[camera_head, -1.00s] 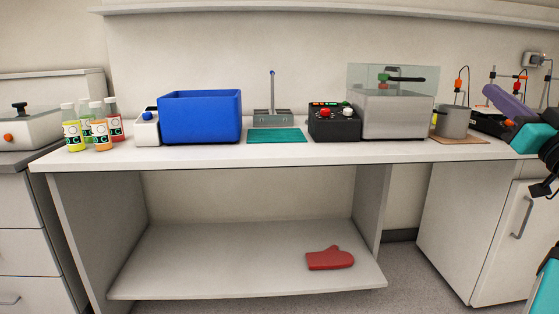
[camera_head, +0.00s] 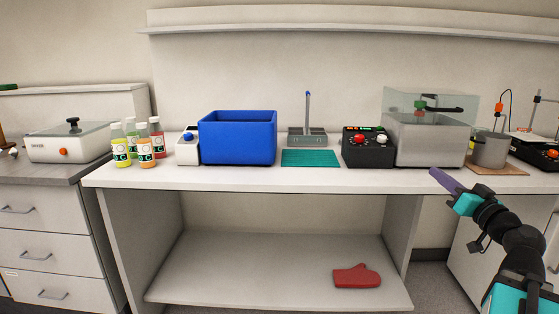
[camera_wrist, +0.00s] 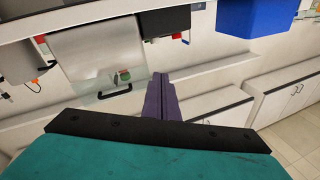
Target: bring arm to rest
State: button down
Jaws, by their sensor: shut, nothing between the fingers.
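My gripper (camera_head: 437,174) has purple fingers and shows at the right in the head view, in front of the bench's front edge, on the end of my teal and black arm. In the wrist view, the fingers (camera_wrist: 160,80) are together with nothing between them. The gripper is apart from the things on the bench as far as I can see.
The white bench (camera_head: 330,179) carries a blue bin (camera_head: 237,139), several juice bottles (camera_head: 145,158), a black control box (camera_head: 367,151) and a clear-lidded bath (camera_head: 425,142). A grey pot (camera_head: 490,151) stands right. A red mitt (camera_head: 357,276) lies on the lower shelf. Space before the bench looks free.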

jog(key=w+a+f+g+y+p, duration=0.1)
jog(key=w+a+f+g+p, duration=0.25)
jog(key=a+f, duration=0.6)
jog(key=w+a+f+g+y+p, duration=0.2)
jog(key=w+a+f+g+p, duration=0.15)
jog(key=a+f, duration=0.6)
jog(key=s+a+f+n+g+p, duration=0.1)
jog(key=s+a+f+g+p, duration=0.4)
jog(key=f, duration=0.6)
jog(key=s+a+f+n+g+p, duration=0.1)
jog(key=s+a+f, duration=0.3)
jog(key=a+f, duration=0.5)
jog(key=s+a+f+n+g+h+p, duration=0.1)
jog(key=s+a+f+g+p, duration=0.2)
jog(key=s+f, duration=0.65)
jog(key=s+a+f+g+h+p, duration=0.1)
jog(key=s+f+g+p, duration=0.25)
jog(key=s+f, duration=0.6)
jog(key=s+d+f+g+h, duration=0.2)
jog(key=s+d+g, duration=0.15)
jog(key=s, duration=0.85)
jog(key=s+d+m+g+h, duration=0.1)
jog(key=s+d+m+h, duration=0.1)
jog(key=d, duration=0.5)
jog(key=shift+s+f+g+h, duration=0.2)
jog(key=shift+s+g+h, duration=0.2)
jog(key=shift+s+h, duration=0.35)
